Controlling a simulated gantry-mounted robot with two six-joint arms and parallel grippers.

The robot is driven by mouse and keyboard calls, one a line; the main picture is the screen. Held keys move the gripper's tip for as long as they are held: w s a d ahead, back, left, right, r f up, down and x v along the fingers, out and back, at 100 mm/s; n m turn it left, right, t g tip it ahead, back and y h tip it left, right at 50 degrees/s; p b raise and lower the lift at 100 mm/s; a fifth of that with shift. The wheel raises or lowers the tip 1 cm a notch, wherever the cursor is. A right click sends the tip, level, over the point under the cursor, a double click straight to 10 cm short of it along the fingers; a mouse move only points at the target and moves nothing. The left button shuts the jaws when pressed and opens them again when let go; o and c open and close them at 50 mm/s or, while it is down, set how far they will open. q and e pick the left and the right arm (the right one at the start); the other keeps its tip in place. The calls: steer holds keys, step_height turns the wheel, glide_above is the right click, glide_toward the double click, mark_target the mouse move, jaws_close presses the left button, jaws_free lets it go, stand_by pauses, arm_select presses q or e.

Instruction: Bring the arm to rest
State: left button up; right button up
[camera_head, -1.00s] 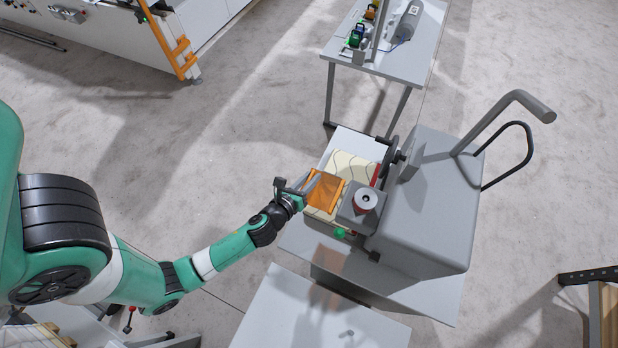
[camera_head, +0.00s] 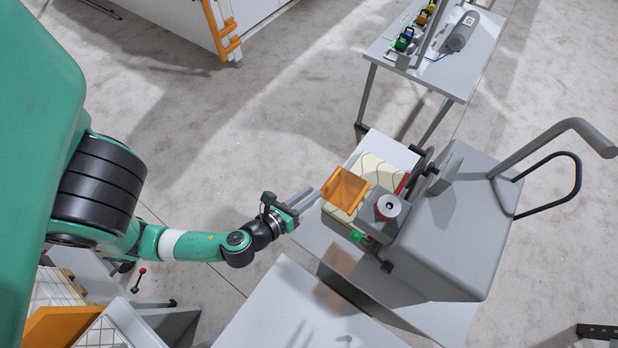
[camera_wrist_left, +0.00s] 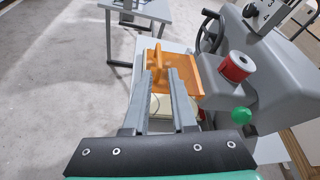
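My left gripper (camera_head: 304,199) is at the end of the green arm, just left of the orange plate (camera_head: 346,188) on the grey machine. In the left wrist view, its two grey fingers (camera_wrist_left: 164,98) stand apart with a gap and nothing held between them. The orange plate (camera_wrist_left: 181,76) with its upright handle shows beyond the fingertips there. My right gripper is in neither view.
The grey machine (camera_head: 450,230) carries a red-and-white spool (camera_head: 387,207), a green knob (camera_head: 356,237) and pale patterned fabric (camera_head: 378,168). A grey table (camera_head: 285,318) stands in front. Another table (camera_head: 450,78) is behind. Open floor (camera_head: 230,130) lies left of the machine.

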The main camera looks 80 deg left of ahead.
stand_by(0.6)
arm_select(q)
steer(key=w+d+r+n+t+y+p, duration=0.1)
steer(key=w+r+n+t, duration=0.15)
steer(key=w+r, duration=0.65)
steer(key=w+r+n+t, duration=0.2)
steer(key=w+r+n, duration=0.2)
steer(key=r, duration=0.9)
steer(key=w+d+r+n+t+y+p, duration=0.15)
steer(key=w+r+n, duration=0.25)
steer(key=w+r, duration=0.5)
steer(key=s+d+r+n+t+h, duration=0.2)
steer(key=r+n+t, duration=0.1)
steer(key=r, duration=0.8)
steer(key=s+d+r+n+t+h, duration=0.2)
steer(key=s+r+n+t, duration=0.15)
steer(key=r, duration=0.65)
steer(key=s+d+r+n+t+h, duration=0.2)
steer(key=r+n+t+h, duration=0.15)
steer(key=r, duration=0.75)
steer(key=d+f+n+h+b, duration=0.3)
steer(key=f+h+b, duration=0.1)
steer(key=f+b, duration=0.9)
steer(key=shift+s+d+h, duration=0.15)
steer(key=shift+d+h, duration=0.05)
steer(key=shift+h, duration=0.2)
